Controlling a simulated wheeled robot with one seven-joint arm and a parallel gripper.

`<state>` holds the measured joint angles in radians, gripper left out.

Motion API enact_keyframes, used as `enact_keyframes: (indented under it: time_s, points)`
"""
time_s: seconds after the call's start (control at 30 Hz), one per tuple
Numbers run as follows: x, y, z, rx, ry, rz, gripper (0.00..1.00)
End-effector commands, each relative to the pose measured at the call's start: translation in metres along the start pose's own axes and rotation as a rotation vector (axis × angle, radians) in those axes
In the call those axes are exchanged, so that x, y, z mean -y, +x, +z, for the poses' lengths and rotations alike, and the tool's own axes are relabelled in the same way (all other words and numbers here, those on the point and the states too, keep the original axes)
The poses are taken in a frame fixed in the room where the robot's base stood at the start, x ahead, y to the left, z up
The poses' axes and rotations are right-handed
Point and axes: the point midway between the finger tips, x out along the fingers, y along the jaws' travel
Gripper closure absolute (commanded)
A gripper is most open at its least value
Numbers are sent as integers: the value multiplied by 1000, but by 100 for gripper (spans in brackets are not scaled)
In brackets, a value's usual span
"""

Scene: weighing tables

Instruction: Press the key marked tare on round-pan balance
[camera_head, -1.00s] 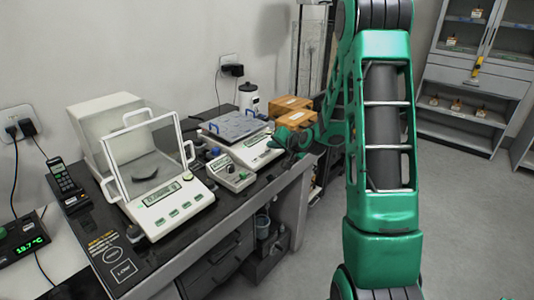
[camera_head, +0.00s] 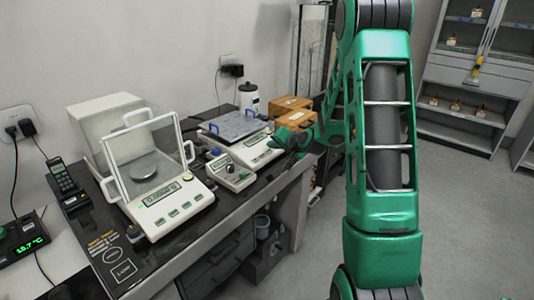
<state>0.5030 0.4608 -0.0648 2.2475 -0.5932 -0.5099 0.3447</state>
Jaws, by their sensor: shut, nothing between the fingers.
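The round-pan balance (camera_head: 166,208) stands on the left part of the dark bench, with a clear draft shield over its round grey pan (camera_head: 145,172). Its sloped front panel has a lit display (camera_head: 161,193) and a row of green keys (camera_head: 172,213). The key markings are too small to read. My gripper (camera_head: 275,143) is shut and empty, to the right of this balance and apart from it. It is close to the front of the platform balance (camera_head: 251,155), and its fingertips are small and hard to make out.
A small device with a display (camera_head: 231,174) stands between the balances. The platform balance carries a blue-grey plate (camera_head: 232,126). Behind are a white bottle (camera_head: 248,97) and orange-brown boxes (camera_head: 293,105). A handset (camera_head: 62,177) stands at left. The bench's front left corner has printed labels (camera_head: 124,269).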

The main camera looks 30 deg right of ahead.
Motion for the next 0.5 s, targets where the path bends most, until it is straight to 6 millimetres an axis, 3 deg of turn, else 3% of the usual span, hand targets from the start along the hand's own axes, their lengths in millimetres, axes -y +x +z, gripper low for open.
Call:
enact_keyframes:
  time_s: [0.5]
  points:
    - [-4,5,4,1,-1,0,100]
